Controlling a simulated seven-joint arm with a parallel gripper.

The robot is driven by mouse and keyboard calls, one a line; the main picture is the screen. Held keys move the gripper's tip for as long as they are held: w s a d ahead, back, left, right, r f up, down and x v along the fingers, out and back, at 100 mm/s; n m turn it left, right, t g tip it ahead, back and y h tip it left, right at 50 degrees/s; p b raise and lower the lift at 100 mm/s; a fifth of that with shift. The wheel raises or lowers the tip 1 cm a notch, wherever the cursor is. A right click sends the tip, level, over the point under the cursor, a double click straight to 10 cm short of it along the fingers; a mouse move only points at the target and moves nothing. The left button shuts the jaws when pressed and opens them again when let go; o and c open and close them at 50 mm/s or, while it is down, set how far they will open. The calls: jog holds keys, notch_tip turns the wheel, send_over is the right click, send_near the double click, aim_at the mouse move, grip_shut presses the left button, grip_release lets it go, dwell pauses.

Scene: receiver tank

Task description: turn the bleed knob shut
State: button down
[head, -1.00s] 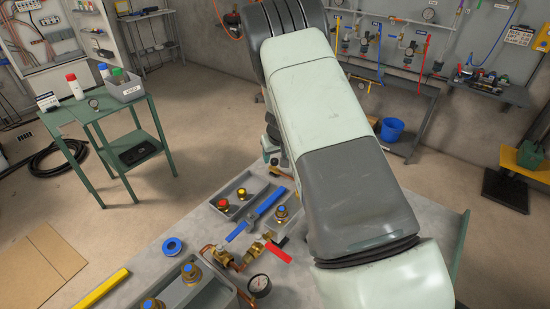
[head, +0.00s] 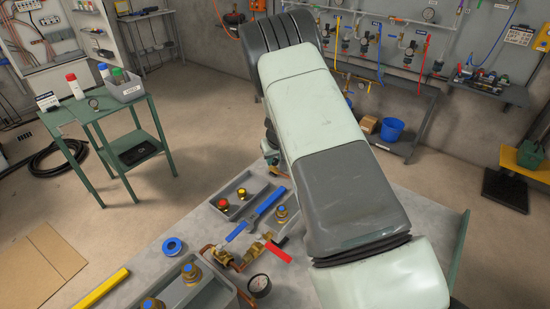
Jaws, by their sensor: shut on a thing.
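My arm crosses the middle of the view and covers much of the workbench (head: 135,285). My gripper is hidden behind the arm, so I cannot see its fingers or what they touch. I cannot pick out the bleed knob for certain. A brass valve assembly (head: 226,257) on copper pipe lies on the bench, with a red lever (head: 278,254) at its right. A dark round gauge (head: 259,286) sits just below it. A blue-handled tool (head: 257,214) lies behind the valve, beside a grey tray.
The grey tray (head: 240,184) holds red- and yellow-topped brass fittings. Blue-topped fittings (head: 191,273) stand in a front tray. A blue tape roll (head: 173,246) and yellow bar (head: 102,288) lie at left. A green side table (head: 62,114) stands on open floor.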

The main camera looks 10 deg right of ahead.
jog(key=shift+m, duration=0.3)
jog(key=m, duration=0.1)
jog(key=m+h, duration=0.1)
jog(key=m, duration=0.1)
jog(key=m+h, duration=0.1)
jog(key=shift+a+m, duration=0.25)
jog(key=shift+m, duration=0.05)
jog(key=m+g+h, duration=0.1)
jog(key=m, duration=0.2)
jog(key=m+h, duration=0.1)
jog(key=m, duration=0.2)
jog(key=shift+w+a+g, duration=0.1)
jog(key=shift+w+g, duration=0.1)
jog(key=shift+g, duration=0.2)
jog(key=m+g, duration=0.1)
jog(key=m, duration=0.2)
jog(key=m+g+h, duration=0.1)
jog(key=m, duration=0.2)
jog(key=shift+w+m, duration=0.2)
jog(key=shift+m, duration=0.1)
jog(key=shift+w+m+g, duration=0.1)
jog(key=shift+m+g, duration=0.45)
jog(key=shift+m, duration=0.75)
jog(key=shift+m+g, duration=0.55)
jog(key=shift+m, duration=0.75)
jog(key=c, duration=0.8)
grip_release()
jog(key=shift+a+r, duration=0.1)
